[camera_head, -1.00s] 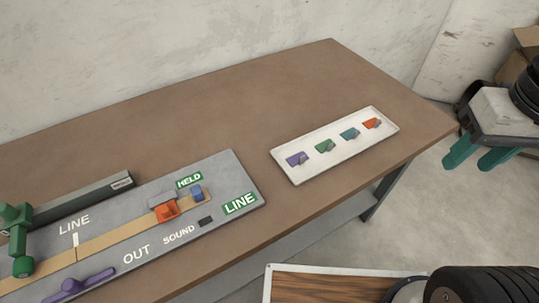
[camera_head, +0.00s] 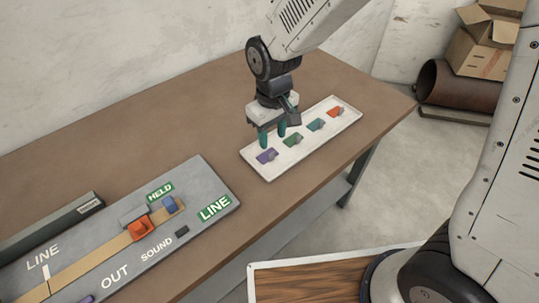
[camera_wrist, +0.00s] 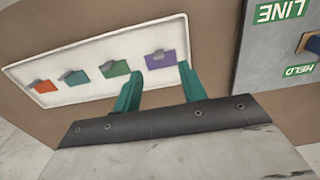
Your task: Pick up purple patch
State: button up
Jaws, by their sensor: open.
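The purple patch (camera_head: 266,156) lies at the left end of a white tray (camera_head: 291,165) on the brown table. In the wrist view the purple patch (camera_wrist: 161,59) is at the tray's right end, just beyond my fingertips. My gripper (camera_head: 273,138) is open and empty, with its green fingers pointing down over the tray near the purple patch. In the wrist view my gripper (camera_wrist: 160,74) has its fingers spread to either side of the patch's near edge. I cannot tell its exact height above the tray.
Green (camera_head: 293,140), teal (camera_head: 316,125) and orange (camera_head: 335,111) patches lie in a row beside the purple one. A grey winder board (camera_head: 205,187) with LINE and HELD labels stands to the left. Bare table lies around the tray.

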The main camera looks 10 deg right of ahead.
aim_at(273, 153)
notch_tip(273, 153, down, 8)
jog(key=shift+w+d+r, duration=0.1)
jog(key=shift+w+r, duration=0.05)
grip_shut()
dwell(0.3)
